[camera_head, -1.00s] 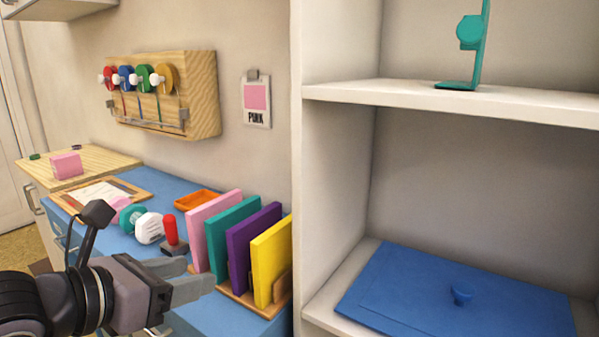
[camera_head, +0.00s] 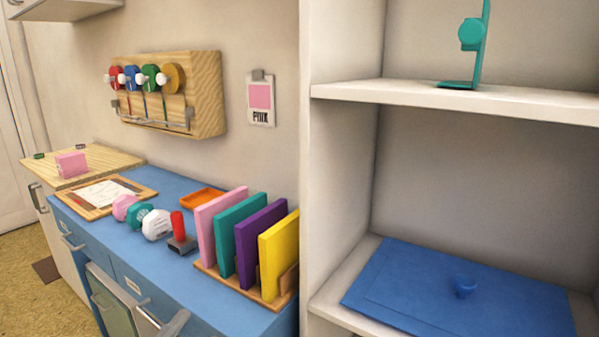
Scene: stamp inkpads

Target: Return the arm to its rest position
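Neither of my arms nor grippers shows in the head view. On the blue counter (camera_head: 180,279) stand several upright coloured pads in a wooden rack (camera_head: 232,287): pink (camera_head: 208,228), teal (camera_head: 227,264), purple (camera_head: 262,232) and yellow (camera_head: 279,250). A red-handled stamp (camera_head: 180,236) stands just left of the rack. Pink (camera_head: 124,207), teal (camera_head: 139,216) and white (camera_head: 157,225) round-ended items lie in a row beside it.
A wooden board with paper (camera_head: 101,192) and an orange tray (camera_head: 202,196) lie on the counter. A pink block (camera_head: 71,164) sits on the wooden top at left. At right, a shelf (camera_head: 460,98) holds a teal stand (camera_head: 472,40); a blue panel (camera_head: 440,292) lies below.

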